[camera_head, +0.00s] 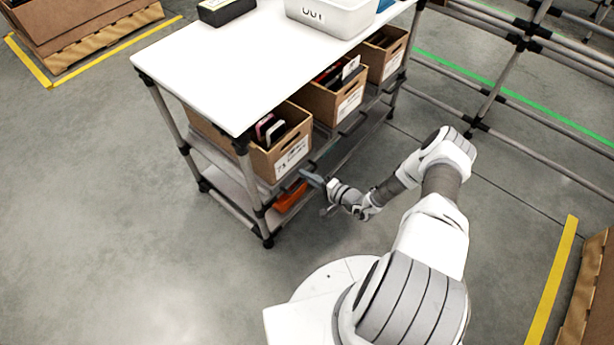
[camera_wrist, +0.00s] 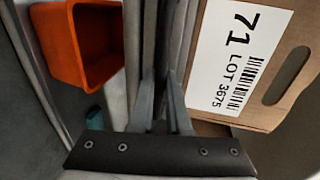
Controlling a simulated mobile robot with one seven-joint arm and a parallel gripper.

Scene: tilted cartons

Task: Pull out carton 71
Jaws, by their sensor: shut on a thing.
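Carton 71 (camera_head: 276,163) is a brown cardboard box with a white label, at the near end of the shelf under the white worktop. In the wrist view, carton 71 (camera_wrist: 285,47) shows its label and a hand hole to the right of my fingers. My gripper (camera_head: 313,179) is low at the shelf front, just below the carton's label. In the wrist view, my gripper (camera_wrist: 160,85) is shut on a narrow grey rail (camera_wrist: 160,40) along the shelf's front edge, beside the carton. The fingers do not appear to hold the cardboard.
Two more open cartons, the middle one (camera_head: 333,99) and the far one (camera_head: 390,55), stand along the same shelf. An orange bin (camera_head: 290,196) sits on the level below; it also shows in the wrist view (camera_wrist: 84,45). The floor in front of the rack is clear.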

